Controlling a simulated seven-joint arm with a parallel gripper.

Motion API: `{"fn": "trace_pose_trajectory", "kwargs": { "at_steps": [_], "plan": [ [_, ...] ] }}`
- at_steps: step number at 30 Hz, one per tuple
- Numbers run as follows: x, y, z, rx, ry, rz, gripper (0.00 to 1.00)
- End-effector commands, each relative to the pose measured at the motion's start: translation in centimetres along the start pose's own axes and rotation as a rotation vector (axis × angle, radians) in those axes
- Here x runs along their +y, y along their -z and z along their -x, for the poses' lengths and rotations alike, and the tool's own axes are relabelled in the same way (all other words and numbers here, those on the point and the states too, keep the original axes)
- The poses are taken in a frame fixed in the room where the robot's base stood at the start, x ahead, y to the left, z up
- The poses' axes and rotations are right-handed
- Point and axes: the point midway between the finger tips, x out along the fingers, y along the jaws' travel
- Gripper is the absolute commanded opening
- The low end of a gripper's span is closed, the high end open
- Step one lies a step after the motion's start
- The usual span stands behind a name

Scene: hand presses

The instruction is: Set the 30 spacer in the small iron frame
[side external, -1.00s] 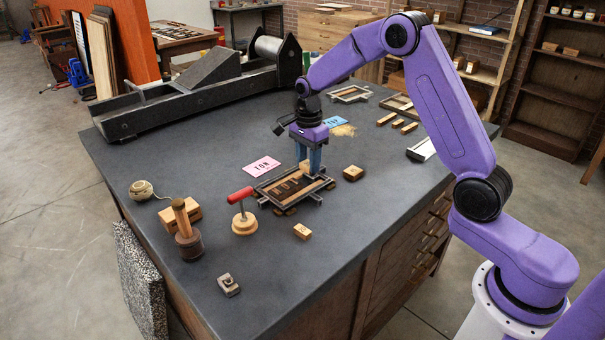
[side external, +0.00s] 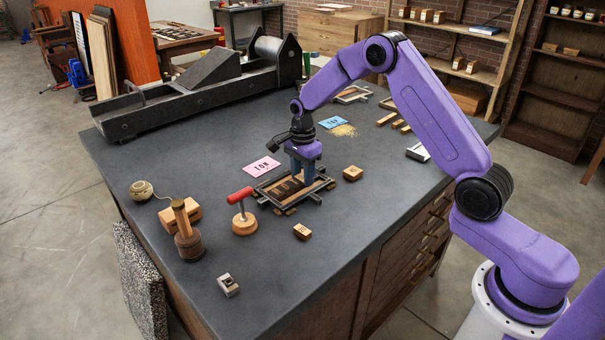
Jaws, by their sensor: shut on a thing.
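The small iron frame (side external: 263,198) lies on the dark bench top, with dark letter blocks (side external: 284,188) inside it. My gripper (side external: 302,181) is over the right part of this frame, its blue fingers pointing down into it. It is shut on a wooden spacer block, which the fingers now mostly hide. I cannot read its marking, nor tell whether it touches the frame's bed. Two other small wooden blocks lie outside the frame: one at its right (side external: 353,173) and one in front (side external: 302,231).
A red-handled tool (side external: 243,222), a mallet (side external: 187,238) and a ball of string (side external: 141,190) stand at left. A pink card (side external: 262,167) lies behind the frame. The long press (side external: 190,90) fills the back left. The front right bench is clear.

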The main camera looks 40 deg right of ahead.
Motion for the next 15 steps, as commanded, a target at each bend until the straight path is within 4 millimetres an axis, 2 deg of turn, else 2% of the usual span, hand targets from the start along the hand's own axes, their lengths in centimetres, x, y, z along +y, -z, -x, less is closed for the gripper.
{"fn": "trace_pose_trajectory", "kwargs": {
  "at_steps": [4, 14, 15],
  "plan": [
    [0.1, -0.1, -0.9, 0.000, -0.005, 0.000, 0.14],
    [0.3, -0.1, -1.6, 0.000, -0.008, 0.001, 0.14],
    [0.3, -0.1, -1.6, 0.000, -0.008, 0.001, 0.44]
  ]
}}
